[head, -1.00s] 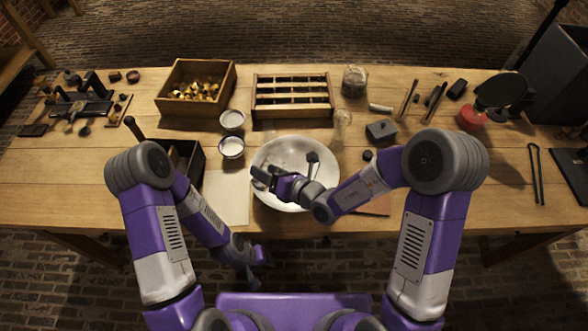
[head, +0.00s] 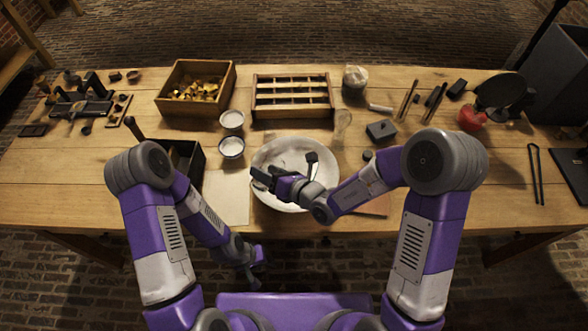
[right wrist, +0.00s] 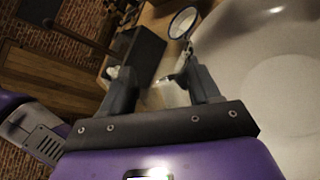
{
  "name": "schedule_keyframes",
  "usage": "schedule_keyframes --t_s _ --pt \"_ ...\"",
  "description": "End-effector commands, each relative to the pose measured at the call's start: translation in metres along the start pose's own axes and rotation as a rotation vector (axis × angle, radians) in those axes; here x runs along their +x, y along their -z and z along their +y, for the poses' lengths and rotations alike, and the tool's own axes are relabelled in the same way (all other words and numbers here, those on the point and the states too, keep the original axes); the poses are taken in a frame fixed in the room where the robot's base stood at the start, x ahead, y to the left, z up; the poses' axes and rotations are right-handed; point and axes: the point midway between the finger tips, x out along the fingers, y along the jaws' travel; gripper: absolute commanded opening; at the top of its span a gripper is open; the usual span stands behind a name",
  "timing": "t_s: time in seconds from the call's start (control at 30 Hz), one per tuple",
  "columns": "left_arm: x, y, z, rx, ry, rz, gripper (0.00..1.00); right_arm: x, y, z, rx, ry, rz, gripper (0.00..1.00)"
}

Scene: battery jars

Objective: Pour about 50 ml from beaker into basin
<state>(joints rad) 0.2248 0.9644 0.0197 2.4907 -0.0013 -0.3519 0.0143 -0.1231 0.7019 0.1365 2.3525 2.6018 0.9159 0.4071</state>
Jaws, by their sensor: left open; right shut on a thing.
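The white basin (head: 290,146) stands near the front middle of the table. My right gripper (head: 262,179) is over its left side. In the right wrist view my right gripper (right wrist: 155,85) is shut on a clear glass thing (right wrist: 172,94), which looks like the beaker. It is faint, so its tilt, its liquid level and any flow cannot be told. The pale basin (right wrist: 285,60) fills the right of that view. My left gripper (head: 250,270) is open and empty, low in front of the table edge.
Two small white-filled bowls (head: 232,120) stand left of the basin, by a dark open box (head: 187,160) and a paper sheet (head: 226,197). A slotted wooden rack (head: 292,112) is behind the basin. A clear glass vessel (head: 342,121) and a grey block (head: 381,131) stand to its right.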

Motion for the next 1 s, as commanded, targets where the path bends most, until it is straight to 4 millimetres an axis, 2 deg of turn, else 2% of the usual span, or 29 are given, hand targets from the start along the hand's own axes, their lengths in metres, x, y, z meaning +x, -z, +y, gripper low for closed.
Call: schedule_keyframes --t_s 0.4,0.53,1.0 --pt "-0.013 -0.001 0.005 0.000 0.000 0.000 0.43 0.003 0.003 0.024 -0.237 0.092 0.018 0.26" --pt "-0.027 -0.001 0.010 0.000 0.000 0.000 0.43 0.004 0.004 0.028 -0.295 0.115 0.024 0.26" --pt "-0.043 -0.002 0.016 0.000 0.000 0.000 0.43 0.007 0.014 0.027 -0.339 0.144 0.035 0.26"
